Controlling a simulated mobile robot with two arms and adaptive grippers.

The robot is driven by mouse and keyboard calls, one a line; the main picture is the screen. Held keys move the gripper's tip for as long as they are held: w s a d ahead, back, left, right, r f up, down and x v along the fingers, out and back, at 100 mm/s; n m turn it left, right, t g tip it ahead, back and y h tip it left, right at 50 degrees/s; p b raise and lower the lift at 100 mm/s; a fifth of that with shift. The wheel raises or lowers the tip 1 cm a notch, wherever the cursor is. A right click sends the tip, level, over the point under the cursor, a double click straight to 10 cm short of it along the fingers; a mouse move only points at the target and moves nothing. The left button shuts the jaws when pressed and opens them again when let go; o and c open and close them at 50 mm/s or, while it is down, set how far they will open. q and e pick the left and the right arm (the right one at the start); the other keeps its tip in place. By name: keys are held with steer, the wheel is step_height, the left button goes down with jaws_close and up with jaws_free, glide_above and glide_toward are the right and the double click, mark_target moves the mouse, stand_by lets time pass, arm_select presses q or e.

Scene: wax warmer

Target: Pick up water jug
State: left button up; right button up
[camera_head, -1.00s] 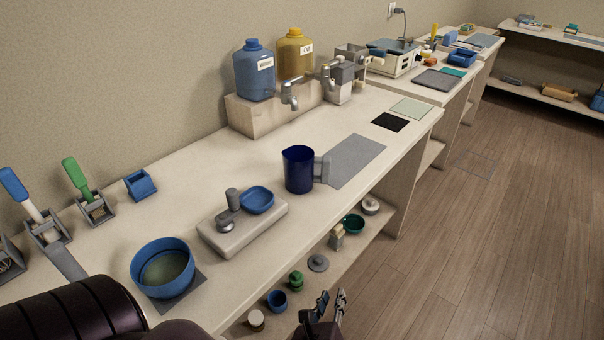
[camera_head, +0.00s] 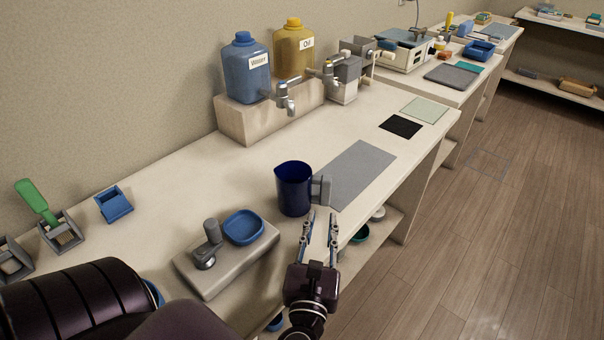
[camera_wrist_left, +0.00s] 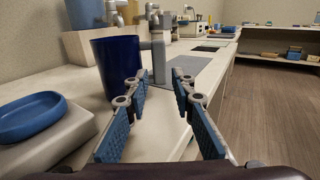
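The water jug is a dark blue jug (camera_head: 293,190) with a grey handle (camera_head: 321,188) on its right side. It stands upright on the counter, and it also shows in the left wrist view (camera_wrist_left: 117,66), with the handle (camera_wrist_left: 158,60) to its right. My left gripper (camera_head: 320,220) is open and empty, just in front of the handle and apart from it. In the left wrist view its fingers (camera_wrist_left: 160,82) are spread, with the handle beyond them. A blue container labelled Water (camera_head: 246,72) stands on a raised block at the back. My right gripper is not in view.
A scale-like device (camera_head: 225,262) with a blue dish (camera_head: 244,227) sits left of the jug. A grey mat (camera_head: 355,172) lies right of it. Taps (camera_head: 284,98) stick out behind. The counter's front edge runs beside my left gripper.

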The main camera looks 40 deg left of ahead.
mark_target(325, 194)
arm_select(q)
steer(key=shift+x, duration=1.25)
steer(key=p+x, duration=0.2)
steer(key=x, duration=0.1)
steer(key=shift+a+r, duration=0.1)
steer(key=shift+r, duration=0.3)
steer(key=x, duration=0.3)
steer(key=shift+f+p, duration=0.35)
steer(key=shift+s, duration=0.1)
steer(key=c, duration=0.6)
jaws_close()
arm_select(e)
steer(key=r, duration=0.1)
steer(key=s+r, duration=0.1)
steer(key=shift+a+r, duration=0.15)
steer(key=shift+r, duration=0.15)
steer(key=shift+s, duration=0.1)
arm_select(q)
steer(key=shift+r, duration=0.1)
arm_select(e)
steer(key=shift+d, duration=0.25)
